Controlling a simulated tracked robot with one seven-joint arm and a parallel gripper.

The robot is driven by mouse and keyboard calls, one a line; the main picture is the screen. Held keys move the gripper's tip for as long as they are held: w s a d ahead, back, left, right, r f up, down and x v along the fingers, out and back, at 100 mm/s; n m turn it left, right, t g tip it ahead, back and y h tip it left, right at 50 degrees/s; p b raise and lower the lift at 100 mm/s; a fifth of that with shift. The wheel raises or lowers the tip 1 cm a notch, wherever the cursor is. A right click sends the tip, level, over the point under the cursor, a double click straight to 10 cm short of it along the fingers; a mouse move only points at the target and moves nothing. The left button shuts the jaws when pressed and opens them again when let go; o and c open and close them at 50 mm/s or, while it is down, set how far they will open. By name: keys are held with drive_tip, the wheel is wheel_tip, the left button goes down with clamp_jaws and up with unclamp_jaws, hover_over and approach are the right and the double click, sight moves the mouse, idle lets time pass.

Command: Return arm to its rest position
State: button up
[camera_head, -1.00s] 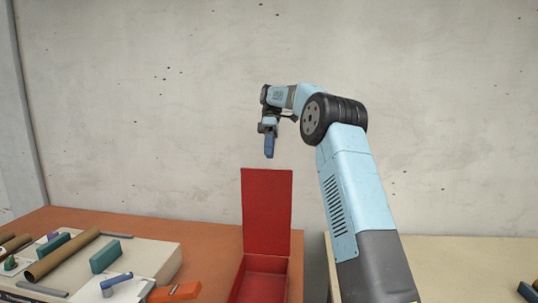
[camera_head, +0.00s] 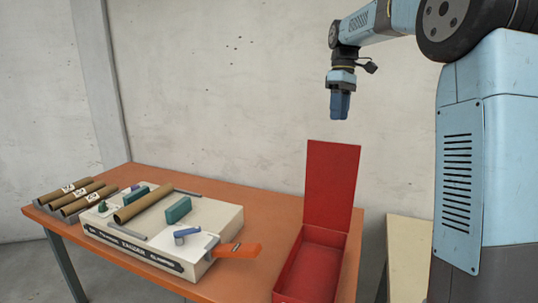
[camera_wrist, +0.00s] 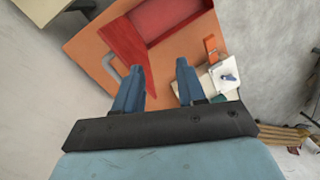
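My gripper (camera_head: 340,104) hangs with its fingers pointing down, above and slightly right of the raised lid of the red box in the head view. In the wrist view my gripper (camera_wrist: 158,85) shows two blue fingers spread apart with nothing between them. My arm reaches in from the right, with its elbow high at the top right of the head view. The gripper touches nothing.
The open red box (camera_head: 318,236) stands at the orange table's (camera_head: 245,190) right end. The cream winder (camera_head: 215,217), with a brown tube (camera_head: 145,203) and an orange lever (camera_head: 238,250), lies left of it. Several tubes (camera_head: 80,194) sit in a rack at far left. A concrete wall is behind.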

drive_tip(key=s+d+f+m+t, duration=0.1)
drive_tip(key=s+f+m+t, duration=0.1)
drive_tip(key=s, duration=0.9)
drive_tip(key=s+d+f+m+t, duration=0.1)
drive_tip(key=s+f+m+t, duration=0.2)
drive_tip(key=s, duration=0.8)
drive_tip(key=s+d+f+m+t, duration=0.1)
drive_tip(key=s+f+m, duration=0.3)
drive_tip(key=s, duration=0.8)
drive_tip(key=shift+f+t+h, duration=0.3)
drive_tip(key=shift+f+t, duration=0.4)
drive_tip(key=shift+f, duration=0.25)
